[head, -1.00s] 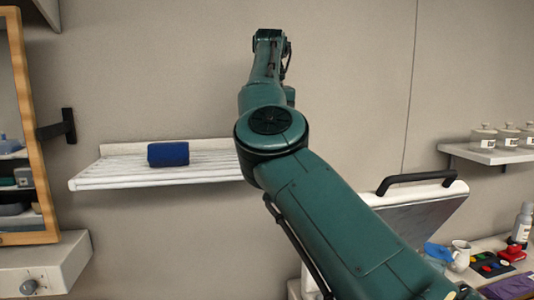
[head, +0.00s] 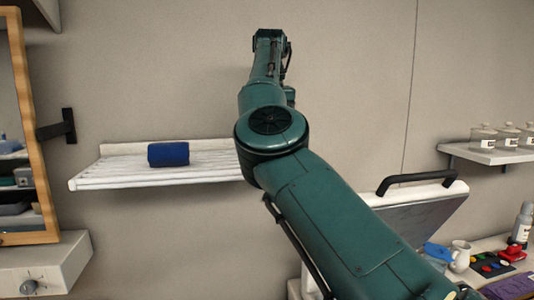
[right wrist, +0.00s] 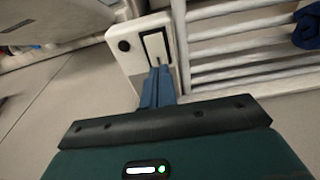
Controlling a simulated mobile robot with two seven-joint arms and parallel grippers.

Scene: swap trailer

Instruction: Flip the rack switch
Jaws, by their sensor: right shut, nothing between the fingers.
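The white slatted rack (head: 120,178) is fixed to the wall in the head view, and its right end is hidden behind my right arm. The right wrist view shows its bars (right wrist: 235,45) and a white end block. On that block is a dark-framed rack switch (right wrist: 155,46), with a round black knob beside it. My right gripper (right wrist: 158,76) is shut and empty, its blue fingers pointing at the switch's lower part. I cannot tell whether the tips touch it. My left gripper is in neither view.
A rolled blue towel (head: 168,154) lies on the rack. A wood-framed cabinet (head: 48,180) stands at the left. A raised lid with a black handle (head: 416,178) is at the right, near a cluttered counter. A shelf with jars (head: 490,154) is at far right.

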